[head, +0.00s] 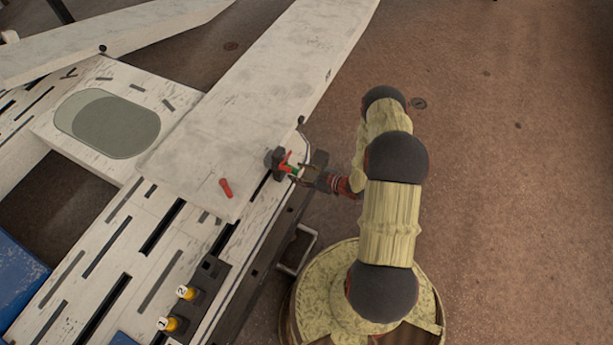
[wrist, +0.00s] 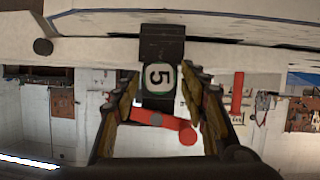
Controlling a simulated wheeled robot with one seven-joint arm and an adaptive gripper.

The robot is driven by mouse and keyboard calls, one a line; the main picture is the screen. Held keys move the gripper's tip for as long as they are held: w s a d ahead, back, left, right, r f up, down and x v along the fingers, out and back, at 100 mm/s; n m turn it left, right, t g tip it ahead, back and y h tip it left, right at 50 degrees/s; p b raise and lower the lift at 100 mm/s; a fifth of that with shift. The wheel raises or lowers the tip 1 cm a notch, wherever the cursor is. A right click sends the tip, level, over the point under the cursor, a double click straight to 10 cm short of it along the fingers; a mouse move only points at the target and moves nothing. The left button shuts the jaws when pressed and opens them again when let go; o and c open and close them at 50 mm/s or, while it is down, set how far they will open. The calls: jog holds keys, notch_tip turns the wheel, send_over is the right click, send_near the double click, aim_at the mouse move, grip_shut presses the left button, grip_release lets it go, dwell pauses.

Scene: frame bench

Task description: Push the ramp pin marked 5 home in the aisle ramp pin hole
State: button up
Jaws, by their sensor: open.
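The ramp pin marked 5 shows in the wrist view (wrist: 159,77) as a white face with a black 5 and a green edge. It lies against a dark block (wrist: 163,42), which also shows at the ramp edge in the head view (head: 276,160). The hole and the pin's depth in it are hidden. A red bar with a round end (wrist: 187,136) crosses just below the pin's face. My gripper (head: 303,171) is open, its fingers on either side of the pin in the wrist view (wrist: 160,92), with gaps visible beside the face.
A long pale ramp (head: 245,90) runs away beside the block. A loose-looking red peg (head: 226,187) is on its near end. Yellow pins marked 2 (head: 187,293) and 1 (head: 170,324) stand in a dark rack. A metal handle (head: 297,252) juts from the bench side.

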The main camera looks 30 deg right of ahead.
jog(key=shift+x, duration=1)
jog(key=shift+c, duration=1.2)
grip_shut()
